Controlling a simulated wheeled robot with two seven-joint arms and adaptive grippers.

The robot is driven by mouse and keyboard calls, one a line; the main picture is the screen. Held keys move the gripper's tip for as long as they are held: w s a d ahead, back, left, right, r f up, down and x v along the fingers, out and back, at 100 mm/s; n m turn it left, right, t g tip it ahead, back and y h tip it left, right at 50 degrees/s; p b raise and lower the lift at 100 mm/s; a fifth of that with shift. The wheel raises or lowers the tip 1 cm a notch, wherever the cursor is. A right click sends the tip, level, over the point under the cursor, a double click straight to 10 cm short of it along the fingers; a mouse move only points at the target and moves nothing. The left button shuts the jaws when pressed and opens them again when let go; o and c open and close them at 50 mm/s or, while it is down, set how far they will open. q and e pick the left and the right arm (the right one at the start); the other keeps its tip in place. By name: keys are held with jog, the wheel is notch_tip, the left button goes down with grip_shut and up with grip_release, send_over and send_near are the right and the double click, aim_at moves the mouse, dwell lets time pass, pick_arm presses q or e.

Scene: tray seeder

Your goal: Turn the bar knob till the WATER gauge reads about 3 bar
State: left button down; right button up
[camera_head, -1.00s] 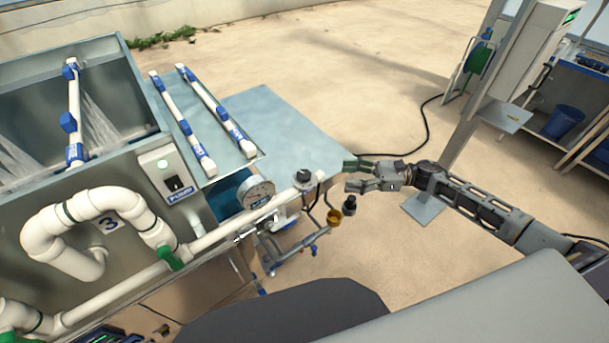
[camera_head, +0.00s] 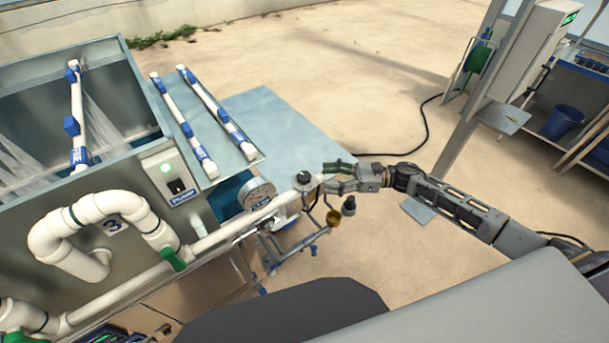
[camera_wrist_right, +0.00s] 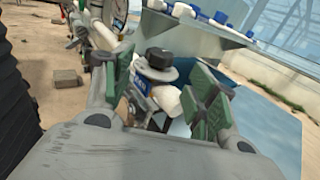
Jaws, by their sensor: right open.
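The black bar knob (camera_head: 304,177) sits on top of the regulator at the right end of the white pipe. The round WATER gauge (camera_head: 257,194) stands just left of it; its needle is too small to read. My right gripper (camera_head: 328,175) is open, its green-padded fingers just right of the knob. In the right wrist view the knob (camera_wrist_right: 158,57) shows beyond and between the open fingers (camera_wrist_right: 160,90), seemingly not touched by them. My left gripper is not in view.
The white pipe (camera_head: 230,232) runs left to the green-handled valve (camera_head: 174,258). The PUMP switch box (camera_head: 170,178) is on the tank wall. A blue-grey table (camera_head: 290,130) lies behind the knob. A brass cup (camera_head: 333,217) and a small black-topped part (camera_head: 349,205) hang below my gripper.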

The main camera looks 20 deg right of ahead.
aim_at(305, 175)
jog(key=shift+p+x, duration=1)
jog(key=shift+x, duration=2.9)
jog(key=shift+c, duration=0.3)
jog(key=c, duration=1)
